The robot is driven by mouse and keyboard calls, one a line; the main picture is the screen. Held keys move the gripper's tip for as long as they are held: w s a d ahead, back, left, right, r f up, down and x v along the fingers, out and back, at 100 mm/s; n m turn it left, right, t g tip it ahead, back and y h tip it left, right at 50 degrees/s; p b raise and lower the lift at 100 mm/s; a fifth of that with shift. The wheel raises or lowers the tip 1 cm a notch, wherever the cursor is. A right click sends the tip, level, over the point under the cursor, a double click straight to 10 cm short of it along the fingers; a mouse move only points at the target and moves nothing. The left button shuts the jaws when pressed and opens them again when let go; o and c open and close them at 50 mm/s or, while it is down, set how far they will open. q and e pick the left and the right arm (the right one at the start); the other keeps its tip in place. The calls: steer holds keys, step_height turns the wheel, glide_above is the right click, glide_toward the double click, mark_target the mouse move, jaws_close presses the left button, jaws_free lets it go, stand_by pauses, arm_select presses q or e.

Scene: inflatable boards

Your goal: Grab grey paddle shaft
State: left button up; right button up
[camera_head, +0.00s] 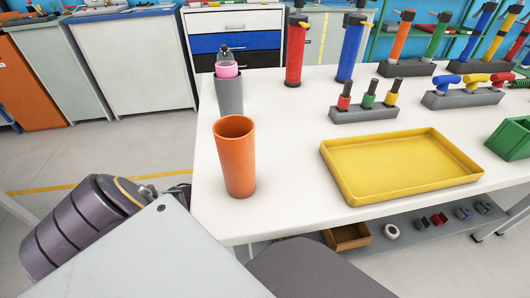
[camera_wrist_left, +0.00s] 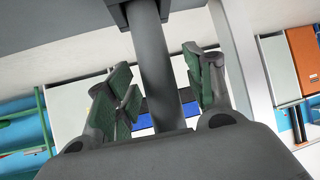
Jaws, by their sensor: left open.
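In the left wrist view my left gripper (camera_wrist_left: 160,92) is open, with green pads on its two fingers. A dark grey cylinder (camera_wrist_left: 155,55), which looks like the grey paddle shaft, runs down from the top of that view between the spread fingers. A wider dark grey piece (camera_wrist_left: 125,13) is at its upper end. I cannot tell whether the shaft touches the pads. In the head view my left arm fills the lower left, and its gripper is mostly hidden. I cannot pick out the shaft there. My right gripper is not in view.
The white table (camera_head: 290,155) holds an orange cup (camera_head: 237,165), a grey cup (camera_head: 229,95) with a pink piece, a yellow tray (camera_head: 375,195) and a peg holder (camera_head: 363,114). Red (camera_head: 295,55) and blue (camera_head: 350,50) pumps stand behind. A lower shelf (camera_head: 460,225) holds small parts. Floor is clear at left.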

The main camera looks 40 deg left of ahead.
arm_select(q)
steer(key=shift+c, duration=0.4)
jaws_close()
steer(key=shift+r, duration=0.15)
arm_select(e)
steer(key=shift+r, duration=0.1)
arm_select(q)
step_height(320, 180, up, 8)
steer(key=p, duration=0.4)
steer(key=shift+r, duration=0.9)
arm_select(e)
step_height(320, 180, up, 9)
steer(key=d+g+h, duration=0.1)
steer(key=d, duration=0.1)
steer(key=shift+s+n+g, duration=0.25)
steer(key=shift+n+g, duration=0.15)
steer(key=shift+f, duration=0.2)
